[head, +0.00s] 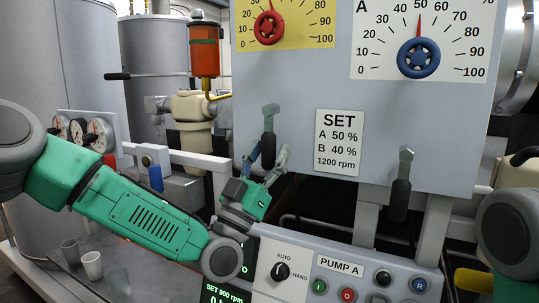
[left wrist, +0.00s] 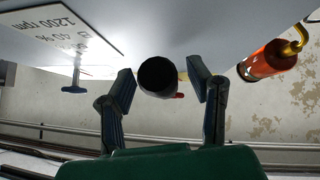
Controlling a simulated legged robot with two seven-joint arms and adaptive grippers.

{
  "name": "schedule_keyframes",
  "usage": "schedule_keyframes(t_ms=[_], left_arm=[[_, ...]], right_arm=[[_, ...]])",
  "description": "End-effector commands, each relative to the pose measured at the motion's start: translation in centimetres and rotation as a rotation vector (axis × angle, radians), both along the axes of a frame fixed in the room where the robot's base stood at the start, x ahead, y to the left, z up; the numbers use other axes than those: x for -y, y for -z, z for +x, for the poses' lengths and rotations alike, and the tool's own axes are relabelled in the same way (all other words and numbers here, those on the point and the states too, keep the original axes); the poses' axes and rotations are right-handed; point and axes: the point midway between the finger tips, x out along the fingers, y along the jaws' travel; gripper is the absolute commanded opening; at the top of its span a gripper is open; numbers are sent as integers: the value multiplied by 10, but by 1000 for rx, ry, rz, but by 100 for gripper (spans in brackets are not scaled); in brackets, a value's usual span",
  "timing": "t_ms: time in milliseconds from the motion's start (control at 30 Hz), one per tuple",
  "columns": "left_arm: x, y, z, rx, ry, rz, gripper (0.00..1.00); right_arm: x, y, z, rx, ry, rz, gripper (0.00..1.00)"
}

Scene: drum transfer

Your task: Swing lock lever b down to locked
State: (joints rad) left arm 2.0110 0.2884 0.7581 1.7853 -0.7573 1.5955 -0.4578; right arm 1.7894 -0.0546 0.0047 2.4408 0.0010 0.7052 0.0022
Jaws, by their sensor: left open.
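Two lock levers with metal upper ends and black grips are on the grey panel. I see no letter on either. The left lever (head: 268,148) is below the yellow dial plate, its black grip hanging low. The right lever (head: 401,198) is below the blue dial A. My left gripper (head: 267,163) is open just below the left lever, fingers to either side of its grip end. In the left wrist view the round black grip end of this lever (left wrist: 157,77) shows between the open fingers (left wrist: 165,90); contact cannot be told. My right gripper is out of view.
A sign (head: 339,142) reads SET A 50 %, B 40 %. A pump panel (head: 345,280) with a knob and buttons lies below the levers. An orange cylinder (head: 205,50) stands left of the grey panel.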

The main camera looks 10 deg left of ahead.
Motion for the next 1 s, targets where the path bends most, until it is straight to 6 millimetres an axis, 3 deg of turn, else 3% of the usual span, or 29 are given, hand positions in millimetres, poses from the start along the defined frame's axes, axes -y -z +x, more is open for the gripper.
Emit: schedule_keyframes(t_ms=[167, 700, 1000], left_arm=[[-5, 9, -7, 0, -1, -1, 46], [-40, 80, -67, -4, 1, 1, 46], [-44, 87, -73, -3, 1, 1, 46]], right_arm=[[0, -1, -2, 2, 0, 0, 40], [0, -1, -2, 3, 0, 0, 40], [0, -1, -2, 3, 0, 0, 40]])
